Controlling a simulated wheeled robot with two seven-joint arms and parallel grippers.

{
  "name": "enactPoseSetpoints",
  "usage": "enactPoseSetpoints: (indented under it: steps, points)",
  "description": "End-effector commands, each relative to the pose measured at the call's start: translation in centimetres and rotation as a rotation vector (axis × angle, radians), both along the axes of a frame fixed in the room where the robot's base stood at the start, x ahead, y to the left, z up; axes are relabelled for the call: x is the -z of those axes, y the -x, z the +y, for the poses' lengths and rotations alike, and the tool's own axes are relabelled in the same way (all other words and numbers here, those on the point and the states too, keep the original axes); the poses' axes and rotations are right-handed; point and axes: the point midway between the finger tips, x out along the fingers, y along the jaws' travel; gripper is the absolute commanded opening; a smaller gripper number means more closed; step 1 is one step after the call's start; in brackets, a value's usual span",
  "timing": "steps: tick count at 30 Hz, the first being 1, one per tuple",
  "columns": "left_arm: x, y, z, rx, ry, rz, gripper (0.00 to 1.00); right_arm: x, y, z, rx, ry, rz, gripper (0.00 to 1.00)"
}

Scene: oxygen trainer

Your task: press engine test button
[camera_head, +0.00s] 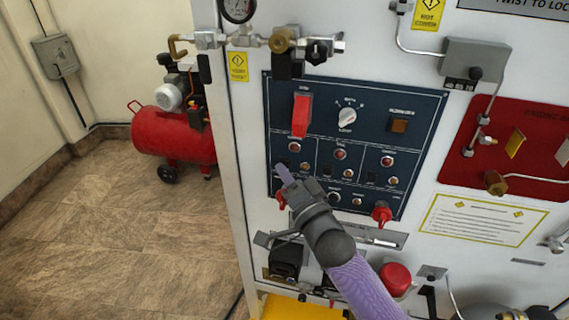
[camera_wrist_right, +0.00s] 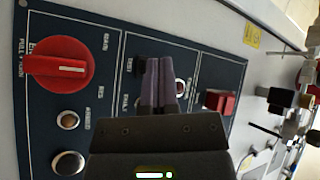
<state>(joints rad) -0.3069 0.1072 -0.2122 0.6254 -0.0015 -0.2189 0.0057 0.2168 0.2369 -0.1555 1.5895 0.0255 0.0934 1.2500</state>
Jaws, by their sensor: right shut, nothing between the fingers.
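The dark blue control panel (camera_head: 425,110) is on the front of the white cabinet. It carries several small round buttons and lamps, with labels too small to read, so I cannot tell which is the engine test button. My right gripper (camera_head: 285,174) is shut and empty, its fingertips over the panel's lower left section. In the wrist view the shut fingers (camera_wrist_right: 159,80) point at the panel, beside a round light-rimmed button (camera_wrist_right: 181,87) that they partly cover. I cannot tell whether they touch the panel. My left gripper is not in view.
The panel has a red switch cover (camera_head: 301,115), a white rotary knob (camera_head: 347,119) and a red knob (camera_head: 382,215). A red knob (camera_wrist_right: 60,64) is also large in the wrist view. Valves and a gauge (camera_head: 238,8) stick out above. A red compressor (camera_head: 175,135) stands left on the floor.

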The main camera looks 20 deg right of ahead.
Motion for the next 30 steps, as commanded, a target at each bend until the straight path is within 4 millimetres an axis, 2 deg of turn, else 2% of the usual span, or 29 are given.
enactPoseSetpoints:
  steps: [30]
  points:
    - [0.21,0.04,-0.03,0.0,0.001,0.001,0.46,-0.01,-0.62,-0.42,0.0,0.0,0.0,0.0]
